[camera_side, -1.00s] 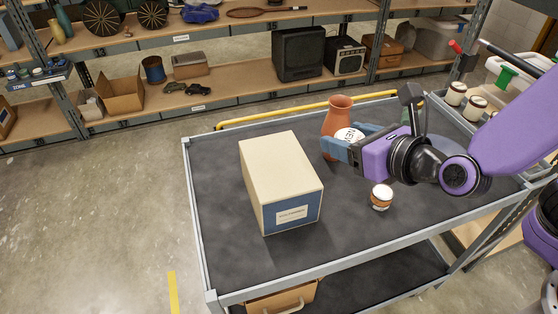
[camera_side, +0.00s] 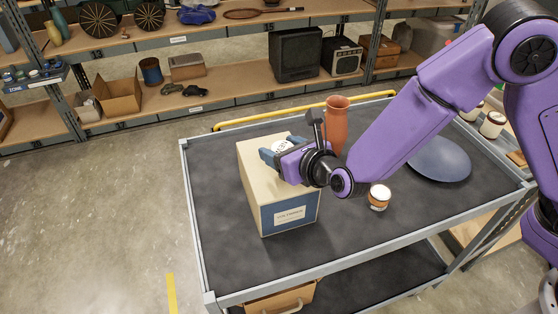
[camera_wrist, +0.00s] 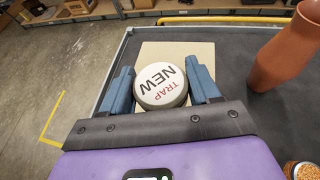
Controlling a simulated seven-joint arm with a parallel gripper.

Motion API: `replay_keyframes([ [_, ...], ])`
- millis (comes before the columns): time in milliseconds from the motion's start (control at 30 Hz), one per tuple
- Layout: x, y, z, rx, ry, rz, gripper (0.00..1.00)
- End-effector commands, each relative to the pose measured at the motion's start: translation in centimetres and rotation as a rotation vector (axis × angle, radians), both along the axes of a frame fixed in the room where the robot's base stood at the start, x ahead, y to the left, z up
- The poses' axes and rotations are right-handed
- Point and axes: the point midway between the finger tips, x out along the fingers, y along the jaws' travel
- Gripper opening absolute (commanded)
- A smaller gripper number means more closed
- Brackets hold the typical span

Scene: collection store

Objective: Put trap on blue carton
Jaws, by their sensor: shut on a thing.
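The trap is a round white disc (camera_wrist: 161,86) marked "NEW TRAP", between the blue fingers of my gripper (camera_wrist: 162,88) in the wrist view. In the side view the trap (camera_side: 282,145) is partly hidden by my gripper (camera_side: 272,152), which is shut on it. The carton (camera_side: 262,180) is a cream box with a blue lower band and a white label. It stands on the dark cart top, and my gripper with the trap is over its top. Its cream top (camera_wrist: 203,52) shows behind the trap in the wrist view. I cannot tell whether the trap touches it.
A terracotta vase (camera_side: 336,125) stands right of the carton. A small jar (camera_side: 379,196) is on the cart nearer the front. A blue-grey plate (camera_side: 440,160) lies at the right. The cart's front left surface (camera_side: 230,255) is clear.

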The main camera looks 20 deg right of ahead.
Motion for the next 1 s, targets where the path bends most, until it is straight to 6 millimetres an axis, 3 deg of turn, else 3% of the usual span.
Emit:
replay_keyframes([
  [167,0.5,0.4,-0.9,-0.001,0.000,0.000,0.32],
  [400,0.6,0.5,-3.6,-0.001,0.000,0.000,0.32],
  [867,0.5,0.5,-4.2,-0.001,0.000,0.001,0.32],
  [900,0.6,0.5,-4.2,0.001,-0.001,0.001,0.71],
  [967,0.5,0.5,-4.2,0.001,-0.001,0.001,0.87],
  [1000,0.5,0.5,-4.2,0.000,0.000,0.001,0.87],
])
